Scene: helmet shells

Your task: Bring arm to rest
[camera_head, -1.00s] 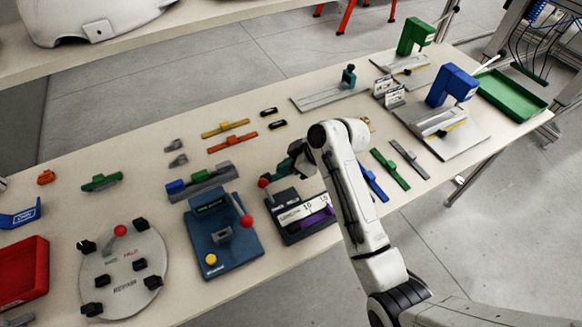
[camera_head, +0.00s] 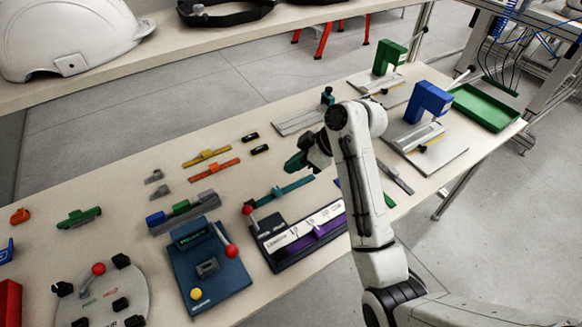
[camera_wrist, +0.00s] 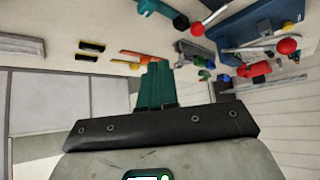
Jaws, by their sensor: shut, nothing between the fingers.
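My arm (camera_head: 362,190) rises from the lower right of the head view and bends over the table. My gripper (camera_head: 292,163) is at its end, with dark teal fingers pointing left above the table, near a teal bar (camera_head: 280,191). In the wrist view my gripper (camera_wrist: 157,70) shows its teal fingers together, with nothing between them. The wrist view looks across the table at a slant, with tools along its upper edge.
Below the arm is a black device with a white label (camera_head: 305,228). A blue device with a red knob (camera_head: 210,265) stands to its left. A blue press (camera_head: 428,103) and a green tray (camera_head: 487,107) are at the right. A white helmet (camera_head: 70,35) lies on the back table.

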